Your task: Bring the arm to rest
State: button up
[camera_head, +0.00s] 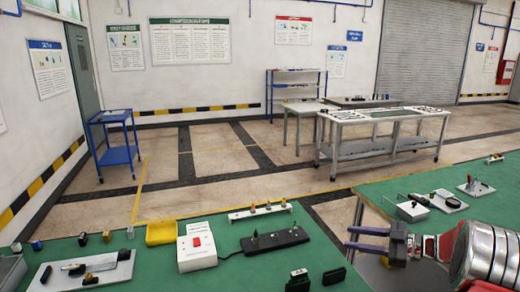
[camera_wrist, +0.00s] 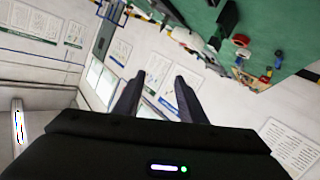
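My gripper (camera_head: 366,239) is at the right of the head view, level with the green table tops and pointing left. Its two dark fingers are spread apart with nothing between them. The wrist view shows the same two fingers (camera_wrist: 160,95) apart and empty, with wall and posters beyond them. My silver and red arm comes in from the right edge of the head view.
A green table (camera_head: 225,275) in front carries a yellow bin (camera_head: 161,232), a white box with a red switch (camera_head: 197,246), a black strip (camera_head: 275,240) and small parts. Another green table (camera_head: 430,190) stands right, behind my gripper. A blue cart (camera_head: 115,156) stands left; open floor lies beyond.

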jog(key=w+a+r+m+t+h, duration=0.2)
jog(key=w+r+m+t+h, duration=0.35)
jog(key=r, duration=0.95)
jog(key=s+r+m+t+h, duration=0.2)
jog(key=s+r+m+h, duration=0.4)
jog(key=h, duration=0.4)
jog(key=s+a+f+m+g, duration=0.1)
jog(key=s+a+f+g, duration=0.2)
jog(key=s, duration=0.8)
jog(key=s+a+f+m+g+y, duration=0.1)
jog(key=s+a+f, duration=0.4)
jog(key=s, duration=0.7)
jog(key=s+a+f+m+g, duration=0.2)
jog(key=s+a+f+g, duration=0.2)
jog(key=s, duration=0.8)
jog(key=shift+s+a+f+g, duration=0.2)
jog(key=shift+a+f+g, duration=0.15)
jog(key=shift+f+g, duration=0.45)
jog(key=shift+m, duration=0.25)
